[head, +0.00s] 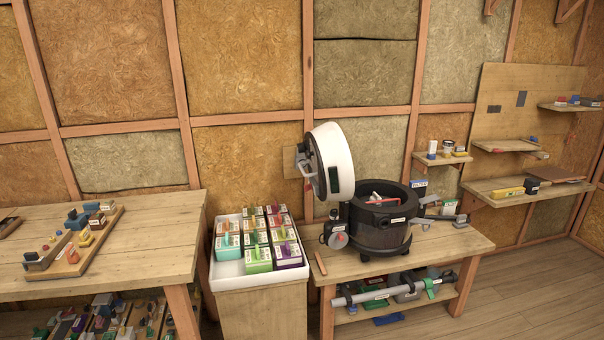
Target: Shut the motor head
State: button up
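The motor head (338,160) is a white round lid with a dark inner side. It is tipped up and back at the left of a dark drum (378,232), so the drum's top is open. Something red and pale shows inside the drum's mouth. The drum stands on a low wooden bench (460,243). A dark unit with a round grey face (338,240) sits at the drum's lower left. My gripper is not in view.
A white tray (228,283) of several colourful cartons stands left of the bench. A wooden table (150,240) with small parts fills the left. Hoses and tools lie on the bench's lower shelf (350,314). Wall shelves (500,188) hang at right. Floor (535,290) at lower right is clear.

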aim_at(331, 175)
jog(key=u, duration=0.1)
jog(key=i, duration=1)
jog(key=z, duration=0.1)
jog(key=k, duration=1.2)
jog(key=z, duration=0.6)
jog(key=i, duration=2.4)
jog(key=u, duration=0.6)
